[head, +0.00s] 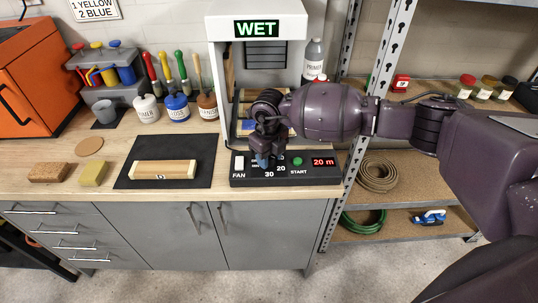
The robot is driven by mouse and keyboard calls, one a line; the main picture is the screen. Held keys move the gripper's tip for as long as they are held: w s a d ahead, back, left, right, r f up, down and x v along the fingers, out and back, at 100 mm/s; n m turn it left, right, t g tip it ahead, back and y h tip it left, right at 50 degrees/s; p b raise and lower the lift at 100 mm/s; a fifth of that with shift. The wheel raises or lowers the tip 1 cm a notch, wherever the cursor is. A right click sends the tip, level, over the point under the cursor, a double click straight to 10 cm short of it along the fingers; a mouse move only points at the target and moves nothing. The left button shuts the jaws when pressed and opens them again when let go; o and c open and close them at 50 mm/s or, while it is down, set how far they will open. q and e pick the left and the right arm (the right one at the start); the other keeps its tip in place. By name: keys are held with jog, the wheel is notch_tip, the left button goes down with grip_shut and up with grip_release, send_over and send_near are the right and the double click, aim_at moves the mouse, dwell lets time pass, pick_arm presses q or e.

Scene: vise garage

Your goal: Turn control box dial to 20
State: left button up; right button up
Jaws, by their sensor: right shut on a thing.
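The black control box (312,179) sits at the front of the workbench. It has a white FAN switch, a green START button and a red display reading "20 m". Labels 20 and 30 show around the dial area. My right gripper (264,161) points down onto the dial and is shut on it. The gripper covers the dial, so its pointer is hidden. A bit of blue shows at the fingertips; I cannot tell what it belongs to. My left gripper is out of view.
A white cabinet with a WET sign (257,28) stands behind the box. A black mat (125,177) with a wooden block lies to the left. Jars (178,108) and brushes stand behind it. A metal shelf upright (365,130) rises just right of the box.

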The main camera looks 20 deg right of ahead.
jog(key=shift+m, duration=0.3)
jog(key=o, duration=0.9)
jog(key=shift+r, duration=0.1)
notch_tip(320, 180, up, 11)
jog(key=shift+f+b, duration=0.15)
jog(key=shift+b, duration=0.15)
dwell(0.3)
